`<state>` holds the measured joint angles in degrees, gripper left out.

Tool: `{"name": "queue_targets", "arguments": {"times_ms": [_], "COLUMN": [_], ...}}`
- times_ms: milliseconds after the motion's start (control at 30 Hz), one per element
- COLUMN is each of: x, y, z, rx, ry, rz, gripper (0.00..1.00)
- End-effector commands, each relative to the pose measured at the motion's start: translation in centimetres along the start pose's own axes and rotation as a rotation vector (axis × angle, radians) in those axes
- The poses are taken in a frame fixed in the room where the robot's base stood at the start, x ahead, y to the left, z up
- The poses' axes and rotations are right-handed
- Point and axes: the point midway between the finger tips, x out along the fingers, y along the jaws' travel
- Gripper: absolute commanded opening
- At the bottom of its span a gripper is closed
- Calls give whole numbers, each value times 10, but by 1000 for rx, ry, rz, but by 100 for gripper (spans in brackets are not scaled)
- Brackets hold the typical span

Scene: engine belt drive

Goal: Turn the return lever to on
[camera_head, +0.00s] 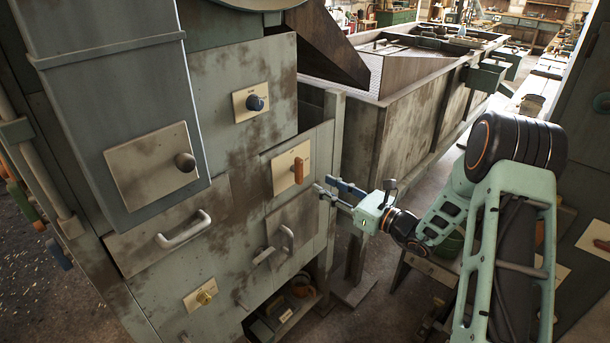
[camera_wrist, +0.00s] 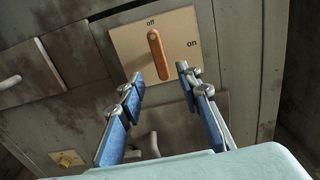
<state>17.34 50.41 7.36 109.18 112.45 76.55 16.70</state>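The return lever is an orange handle on a cream plate on the cabinet front. In the head view the lever (camera_head: 298,170) stands upright on its plate (camera_head: 281,174). In the wrist view the lever (camera_wrist: 158,55) points up to the "off" mark, tilted slightly left, and "on" is printed at the right of the plate (camera_wrist: 187,22). My gripper (camera_head: 324,186) is just right of and below the lever, apart from it. In the wrist view my gripper (camera_wrist: 160,74) is open, its blue fingers spread below the lever with nothing between them.
A drawer handle (camera_head: 184,230) and a yellow knob (camera_head: 204,297) are to the left and below. A door handle (camera_head: 287,238) is below the lever. A long metal trough (camera_head: 400,110) stands behind.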

Motion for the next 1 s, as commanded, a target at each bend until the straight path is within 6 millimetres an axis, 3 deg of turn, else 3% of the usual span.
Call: {"name": "queue_targets", "arguments": {"times_ms": [200,400,833,1000], "x": [45,72,82,82], "y": [1,1,1,1], "z": [2,1,0,0], "rx": [-2,-1,-1,-1], "ry": [0,1,2,2], "rz": [4,4,2,2], "gripper": [32,32,32,13]}}
